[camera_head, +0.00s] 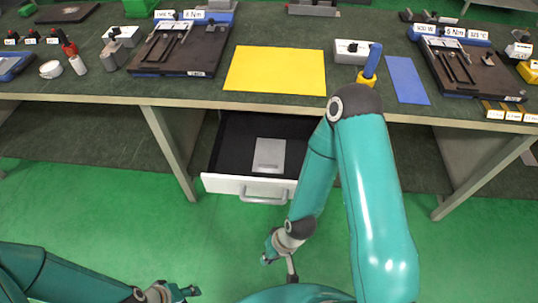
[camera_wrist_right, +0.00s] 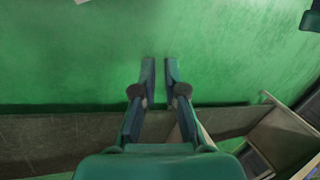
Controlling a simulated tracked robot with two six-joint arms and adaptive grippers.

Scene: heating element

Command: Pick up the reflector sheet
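A light grey, flat rectangular sheet (camera_head: 268,155), which looks like the reflector sheet, lies in the open black drawer (camera_head: 230,145) under the workbench. My right gripper (camera_head: 267,257) is outside the drawer, below its white front in the head view, apart from the sheet. The right wrist view shows its two fingers (camera_wrist_right: 160,72) parallel, with a narrow empty gap and green floor behind. The sheet does not show in that view. My left gripper (camera_head: 190,292) is at the bottom left of the head view, far from the drawer; its finger opening is too small to tell.
The drawer's white front (camera_head: 225,185) with its grey handle (camera_head: 263,198) stands between my right gripper and the sheet. The bench top (camera_head: 300,35) carries a yellow sheet (camera_head: 275,70), a blue sheet (camera_head: 406,80) and dark fixtures. The green floor (camera_head: 110,210) is clear at left.

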